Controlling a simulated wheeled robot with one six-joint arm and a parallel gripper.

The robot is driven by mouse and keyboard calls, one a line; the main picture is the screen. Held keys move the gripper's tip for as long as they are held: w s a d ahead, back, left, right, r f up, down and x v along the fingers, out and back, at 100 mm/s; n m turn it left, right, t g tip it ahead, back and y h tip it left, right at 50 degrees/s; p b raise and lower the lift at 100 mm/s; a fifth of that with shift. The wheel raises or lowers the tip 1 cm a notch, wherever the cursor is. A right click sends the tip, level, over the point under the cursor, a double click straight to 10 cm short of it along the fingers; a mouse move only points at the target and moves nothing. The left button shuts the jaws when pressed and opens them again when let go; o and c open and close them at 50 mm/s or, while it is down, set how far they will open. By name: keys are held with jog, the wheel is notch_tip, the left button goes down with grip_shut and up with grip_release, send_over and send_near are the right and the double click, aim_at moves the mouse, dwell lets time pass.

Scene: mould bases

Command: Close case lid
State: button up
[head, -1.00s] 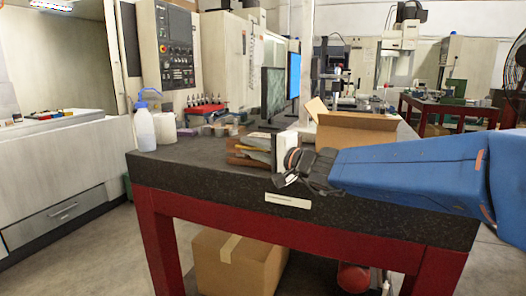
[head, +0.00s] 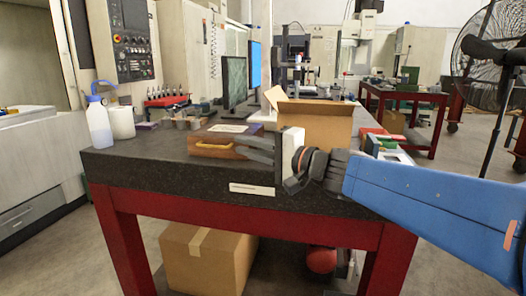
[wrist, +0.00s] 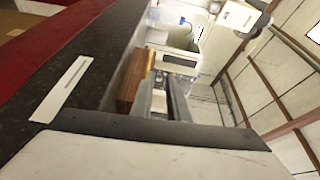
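A brown wooden case (head: 213,149) with a yellow handle on its front sits on the dark tabletop, left of my gripper. A pale sheet or label lies on its flat top; I cannot tell whether the lid is fully down. In the wrist view, the case (wrist: 131,80) shows on edge, with its yellow handle beside the fingers. My gripper (head: 240,146) points left, its two fingers apart with nothing between them, at the case's right front. The fingers hide the case's right end. They also show in the wrist view (wrist: 168,88). I cannot tell whether they touch the case.
An open cardboard box (head: 318,124) stands behind my gripper. A bottle (head: 98,125), a white roll (head: 121,122) and small pots (head: 188,123) stand on the left. A screen (head: 235,82) stands behind the case. The front left tabletop (head: 140,165) is clear.

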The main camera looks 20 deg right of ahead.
jog(key=shift+v, duration=2.45)
jog(key=shift+f, duration=0.1)
